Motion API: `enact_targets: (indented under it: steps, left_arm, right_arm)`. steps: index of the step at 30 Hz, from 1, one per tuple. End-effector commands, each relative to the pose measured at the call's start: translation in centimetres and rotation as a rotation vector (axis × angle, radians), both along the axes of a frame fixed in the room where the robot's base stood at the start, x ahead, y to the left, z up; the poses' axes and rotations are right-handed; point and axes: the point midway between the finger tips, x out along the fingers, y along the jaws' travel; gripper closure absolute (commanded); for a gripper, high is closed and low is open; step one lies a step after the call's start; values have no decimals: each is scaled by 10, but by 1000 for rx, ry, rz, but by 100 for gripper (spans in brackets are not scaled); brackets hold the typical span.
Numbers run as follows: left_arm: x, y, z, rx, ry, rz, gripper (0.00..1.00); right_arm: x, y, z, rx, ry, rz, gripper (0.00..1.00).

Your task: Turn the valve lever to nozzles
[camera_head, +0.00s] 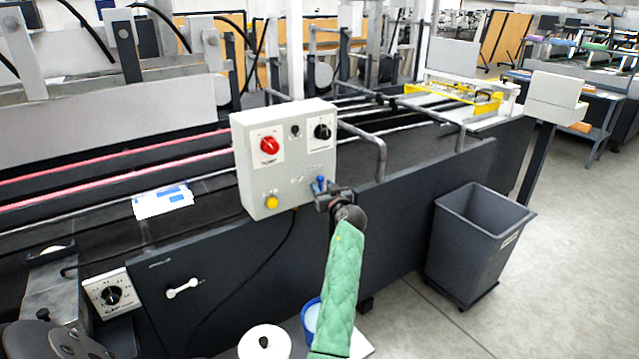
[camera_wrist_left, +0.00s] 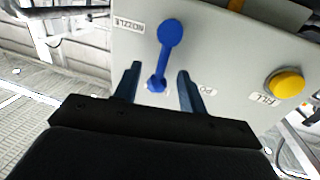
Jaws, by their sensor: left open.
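The valve lever (camera_head: 320,184) is blue and sits at the lower right of the grey control box (camera_head: 252,150). In the left wrist view the lever (camera_wrist_left: 162,55) has a round knob and its stem runs down to a pivot. A NOZZLE label (camera_wrist_left: 130,25) is left of the knob; a partly readable label is right of the pivot. My left gripper (camera_head: 330,196) is at the box's front by the lever. In the left wrist view the gripper (camera_wrist_left: 159,72) is open, with a finger on either side of the lever's lower stem. Contact cannot be told. My right gripper is out of view.
A yellow button (camera_head: 271,202) marked FILL is on the box, with a red knob (camera_head: 268,145) and black knob (camera_head: 322,131) above. A grey bin (camera_head: 470,245) stands right of the machine. A blue bucket (camera_head: 311,314) is below my arm.

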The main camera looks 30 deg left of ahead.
Motion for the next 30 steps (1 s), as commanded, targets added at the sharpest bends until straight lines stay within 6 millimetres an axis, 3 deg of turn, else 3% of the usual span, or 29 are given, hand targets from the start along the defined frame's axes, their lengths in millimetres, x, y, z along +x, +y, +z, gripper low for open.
enact_targets:
  steps: [5,12,18,30]
  left_arm:
    - [0,-1,0,0,0,0,59]
    - [0,-1,0,0,0,0,59]
    - [0,-1,0,0,0,0,98]
    - [2,-2,0,13,31,1,100]
  right_arm:
    - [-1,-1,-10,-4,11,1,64]
    - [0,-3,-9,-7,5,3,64]
    - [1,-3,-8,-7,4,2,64]
    - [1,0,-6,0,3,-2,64]
